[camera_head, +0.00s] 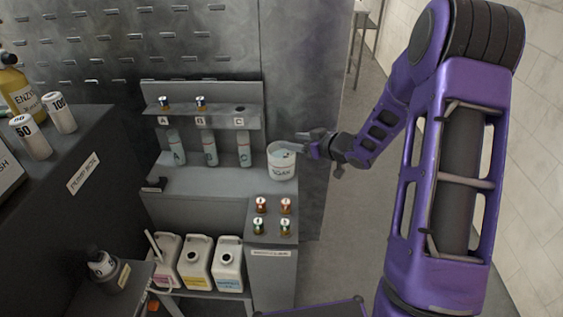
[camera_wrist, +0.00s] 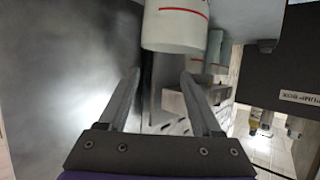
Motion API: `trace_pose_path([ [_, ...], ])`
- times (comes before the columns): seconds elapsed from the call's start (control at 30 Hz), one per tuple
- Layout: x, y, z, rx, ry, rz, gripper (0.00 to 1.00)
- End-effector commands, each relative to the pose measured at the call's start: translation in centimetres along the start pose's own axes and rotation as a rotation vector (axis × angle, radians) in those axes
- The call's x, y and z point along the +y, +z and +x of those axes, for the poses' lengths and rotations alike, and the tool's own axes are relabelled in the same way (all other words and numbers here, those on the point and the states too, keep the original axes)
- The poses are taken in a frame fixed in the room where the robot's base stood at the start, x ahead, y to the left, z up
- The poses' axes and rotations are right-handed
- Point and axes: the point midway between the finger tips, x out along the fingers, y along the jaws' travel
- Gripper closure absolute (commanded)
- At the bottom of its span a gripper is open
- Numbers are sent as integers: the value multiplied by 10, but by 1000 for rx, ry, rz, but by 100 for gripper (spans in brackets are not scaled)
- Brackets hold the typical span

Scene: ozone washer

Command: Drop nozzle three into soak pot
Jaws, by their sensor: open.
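The soak pot (camera_head: 282,168) is a white tub with pale liquid, at the right end of the bench. A small dark spot shows at its top; I cannot tell whether it is a nozzle. In the wrist view, the white pot with a red line (camera_wrist: 176,28) is beyond the fingers, at the top. My gripper (camera_head: 305,143) is beside the pot's upper right, its fingers reaching toward the rim. In the wrist view, my gripper (camera_wrist: 158,78) is open, with nothing between the fingers. Small dark-capped nozzles sit at A (camera_head: 165,103) and B (camera_head: 200,103); hole C (camera_head: 240,110) is empty. No piece is labelled three.
Bottles labelled A (camera_head: 177,148), B (camera_head: 210,148) and C (camera_head: 244,149) stand under the rack shelf. Several small capped pieces (camera_head: 261,204) stand on the front pedestal. White jugs (camera_head: 196,262) are below the bench. Open floor (camera_head: 350,220) lies right of the bench.

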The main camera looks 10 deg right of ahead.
Motion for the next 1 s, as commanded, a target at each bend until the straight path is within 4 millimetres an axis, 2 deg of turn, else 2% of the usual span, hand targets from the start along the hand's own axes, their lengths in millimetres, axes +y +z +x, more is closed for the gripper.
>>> trace_pose_path([
  [0.03, 2, -3, -14, -1, 5, 0, 34],
  [0.3, 1, -3, -82, 0, 5, 1, 34],
  [0.5, 1, -2, -120, 0, 3, 0, 34],
  [0.7, 0, -1, -138, 0, 1, -1, 34],
  [1.0, 0, 0, -141, 1, 0, 0, 34],
])
